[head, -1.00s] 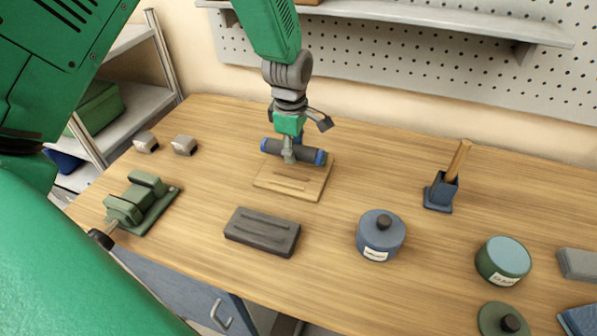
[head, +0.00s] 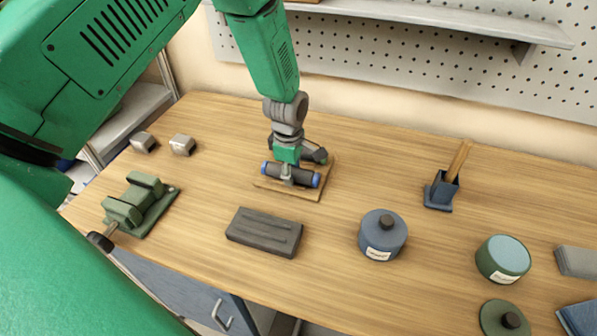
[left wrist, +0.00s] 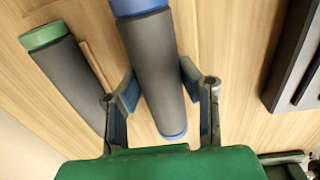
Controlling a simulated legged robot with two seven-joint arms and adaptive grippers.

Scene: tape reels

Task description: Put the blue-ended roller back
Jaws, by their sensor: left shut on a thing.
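The blue-ended roller (head: 302,178), dark grey with blue ends, lies level and low over the wooden board (head: 311,194). I cannot tell whether it touches the board. My left gripper (head: 288,174) points down and is shut on its middle. In the left wrist view the gripper's two fingers (left wrist: 160,95) flank the roller (left wrist: 155,62). A green-ended roller (left wrist: 76,78) lies beside it on the left of that view, apart from it. My gripper and the blue-ended roller hide much of the board. My right gripper is not in view.
A dark grey block (head: 264,232) lies in front of the board. A lidded blue jar (head: 382,236), a green tin (head: 502,260) and a brush holder (head: 441,192) stand to the right. A green vise (head: 138,205) is at the left. A shelf (head: 430,22) hangs behind.

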